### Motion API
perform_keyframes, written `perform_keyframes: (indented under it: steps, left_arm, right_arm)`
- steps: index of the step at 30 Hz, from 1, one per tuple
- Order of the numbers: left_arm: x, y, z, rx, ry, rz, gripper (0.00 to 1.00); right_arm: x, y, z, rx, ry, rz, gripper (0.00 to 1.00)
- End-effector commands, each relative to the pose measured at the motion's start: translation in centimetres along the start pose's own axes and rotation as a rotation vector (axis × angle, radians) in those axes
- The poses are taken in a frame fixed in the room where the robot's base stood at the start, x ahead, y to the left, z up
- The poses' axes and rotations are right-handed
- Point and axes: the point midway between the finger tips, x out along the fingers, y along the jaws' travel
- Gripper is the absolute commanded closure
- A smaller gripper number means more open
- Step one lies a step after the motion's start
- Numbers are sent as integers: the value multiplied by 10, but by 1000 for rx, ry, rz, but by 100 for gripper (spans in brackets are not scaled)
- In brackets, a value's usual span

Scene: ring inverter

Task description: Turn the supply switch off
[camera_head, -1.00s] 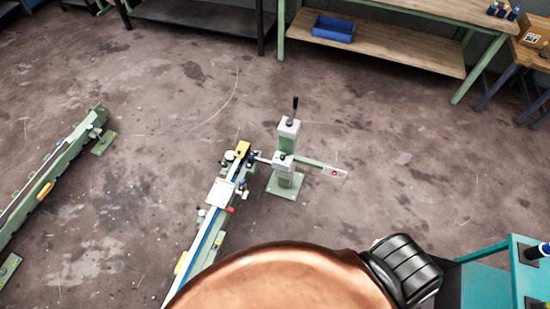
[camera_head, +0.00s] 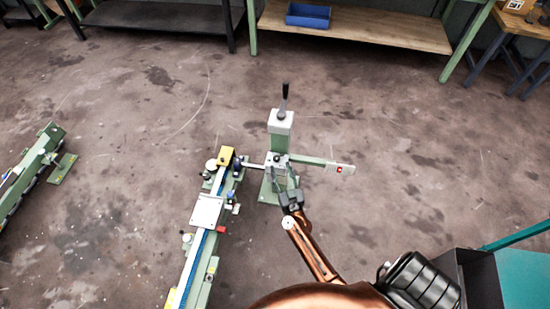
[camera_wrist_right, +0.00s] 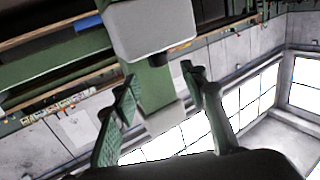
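A green post (camera_head: 281,145) with a pale top box (camera_head: 281,122) stands on the floor near the middle of the head view. A black-handled lever (camera_head: 284,100) rises upright from its top. A side arm on the post carries a small pale box with a red button (camera_head: 340,169); which part is the supply switch I cannot tell for sure. My right gripper (camera_head: 284,178) is open in front of the post. In the right wrist view its fingers (camera_wrist_right: 158,73) are apart, with the green post and a pale box beyond them. Contact cannot be told. My left gripper is out of view.
A long green rail machine (camera_head: 207,240) with a yellow block (camera_head: 226,156) stands just left of the post. Another rail (camera_head: 38,160) lies far left. Workbenches, one with a blue bin (camera_head: 308,15), line the back. Floor right of the post is clear.

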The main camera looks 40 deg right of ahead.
Motion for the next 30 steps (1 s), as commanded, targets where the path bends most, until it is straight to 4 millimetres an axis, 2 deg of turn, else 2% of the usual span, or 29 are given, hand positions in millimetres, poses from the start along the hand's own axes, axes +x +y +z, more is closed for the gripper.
perform_keyframes:
  steps: [6, 13, 24, 30]
  left_arm:
    - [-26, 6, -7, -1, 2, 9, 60]
    - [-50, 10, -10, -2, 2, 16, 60]
    - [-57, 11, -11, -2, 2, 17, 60]
    - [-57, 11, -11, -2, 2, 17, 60]
  right_arm:
    - [34, 0, 4, 0, -2, -2, 60]
    - [61, 0, 4, -1, -4, -2, 60]
    - [68, 0, 2, -2, -3, -3, 60]
    - [68, 0, 2, -2, -3, -3, 73]
